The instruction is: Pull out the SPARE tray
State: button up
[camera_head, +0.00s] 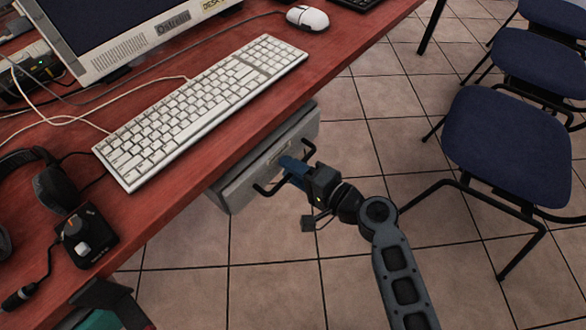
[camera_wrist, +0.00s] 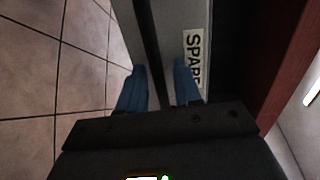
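The SPARE tray (camera_head: 236,192) is a pale grey drawer under the front edge of the desk, with a dark bar handle (camera_head: 264,188) on its front. In the wrist view the tray front (camera_wrist: 178,15) carries a white label (camera_wrist: 193,58) reading "SPARE", partly covered by a finger. My gripper (camera_head: 291,166) is at the handle with its blue fingers. In the wrist view my gripper (camera_wrist: 160,75) has its fingers apart, one each side of the dark handle bar (camera_wrist: 147,30).
The red desk (camera_head: 330,62) overhangs the tray and holds a keyboard (camera_head: 200,110), a mouse (camera_head: 307,17), a monitor (camera_head: 130,35), a headset (camera_head: 45,180) and cables. Blue chairs (camera_head: 507,145) stand at the right. Tiled floor in front of the tray is clear.

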grip_shut()
jog(key=shift+d, duration=0.1)
dwell(0.5)
